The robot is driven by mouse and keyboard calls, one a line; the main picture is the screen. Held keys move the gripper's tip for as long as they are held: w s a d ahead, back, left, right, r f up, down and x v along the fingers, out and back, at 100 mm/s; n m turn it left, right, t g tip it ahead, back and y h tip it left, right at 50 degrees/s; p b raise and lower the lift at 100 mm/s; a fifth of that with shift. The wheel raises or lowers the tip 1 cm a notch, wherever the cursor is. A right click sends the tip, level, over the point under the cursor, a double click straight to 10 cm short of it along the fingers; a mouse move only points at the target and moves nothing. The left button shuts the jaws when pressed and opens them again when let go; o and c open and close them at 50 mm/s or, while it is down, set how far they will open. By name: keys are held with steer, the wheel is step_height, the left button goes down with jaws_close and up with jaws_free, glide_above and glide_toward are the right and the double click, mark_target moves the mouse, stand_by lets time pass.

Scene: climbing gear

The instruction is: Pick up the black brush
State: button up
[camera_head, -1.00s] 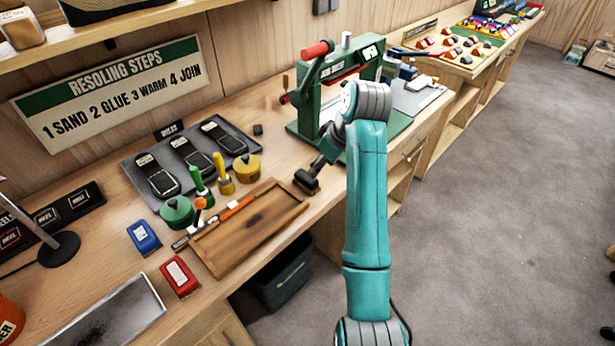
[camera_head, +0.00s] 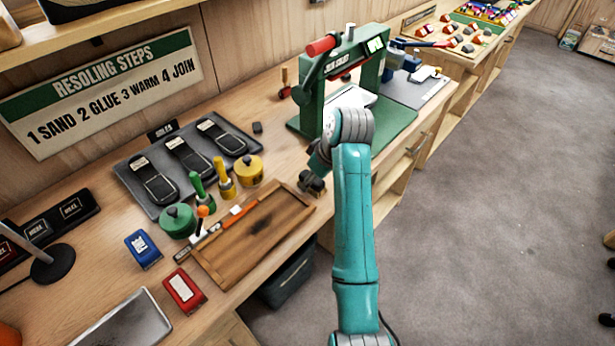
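My gripper (camera_head: 312,184) is a small dark shape at the end of my teal arm. It hangs low over the bench, at the right end of the wooden tray (camera_head: 208,278) and in front of the green press. Its fingers are too small and dark to tell open from shut, or whether they touch anything. I cannot make out a black brush for certain; one may be hidden by my gripper or arm. A small black block (camera_head: 257,127) lies on the bench behind the yellow pot.
The green press (camera_head: 308,110) stands just behind my arm. A dark mat with black soles (camera_head: 150,205), green pot (camera_head: 178,221), yellow pot (camera_head: 249,170), blue box (camera_head: 143,250) and red box (camera_head: 184,290) crowd the bench. Open floor (camera_head: 500,200) lies right.

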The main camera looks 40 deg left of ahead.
steer(key=shift+a+f, duration=0.2)
steer(key=shift+f, duration=0.45)
steer(key=c, duration=0.9)
steer(key=shift+r, duration=0.15)
